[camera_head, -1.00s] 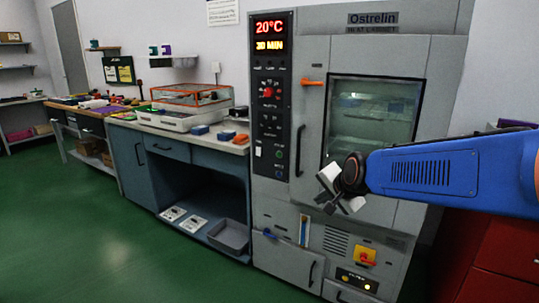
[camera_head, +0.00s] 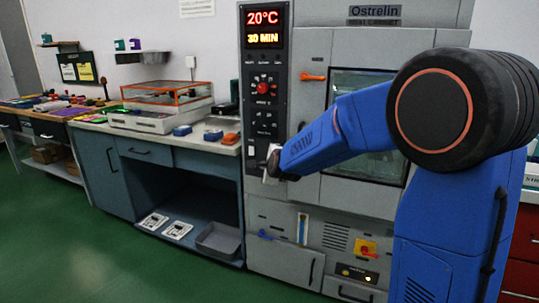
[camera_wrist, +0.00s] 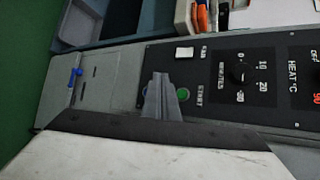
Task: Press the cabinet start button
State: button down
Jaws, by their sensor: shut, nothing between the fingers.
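The grey cabinet (camera_head: 310,45) stands upright with its windowed door shut. Its black control panel (camera_head: 263,100) shows 20°C and 30 MIN in lit digits. In the wrist view the green start button (camera_wrist: 183,94) sits on the panel beside the word START. My gripper (camera_wrist: 160,82) is shut and empty, its fingertips just beside the green button and partly over the panel next to it. I cannot tell whether they touch the panel. In the head view my gripper (camera_head: 270,165) is at the panel's lower end and hides the buttons there.
A blue workbench (camera_head: 170,150) with trays and a clear-lidded orange-framed box (camera_head: 165,92) stands left of the cabinet. An orange door handle (camera_head: 313,76) and a yellow-and-red switch (camera_head: 367,248) project from the cabinet. Green floor is free at the left front.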

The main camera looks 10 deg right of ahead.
jog(key=shift+w, duration=0.1)
dwell(0.3)
jog(key=w+d, duration=0.5)
jog(key=w, duration=0.2)
dwell(0.4)
jog(key=shift+d, duration=0.15)
dwell(1.9)
jog(key=shift+w+d, duration=0.15)
jog(key=shift+w, duration=0.15)
jog(key=shift+w+d, duration=0.25)
jog(key=shift+w, duration=0.1)
dwell(0.9)
dwell(0.3)
jog(key=shift+s+a, duration=0.5)
jog(key=shift+s, duration=0.2)
jog(key=shift+s+a, duration=0.75)
jog(key=shift+s, duration=0.25)
jog(key=shift+s+a, duration=0.7)
jog(key=shift+s, duration=0.3)
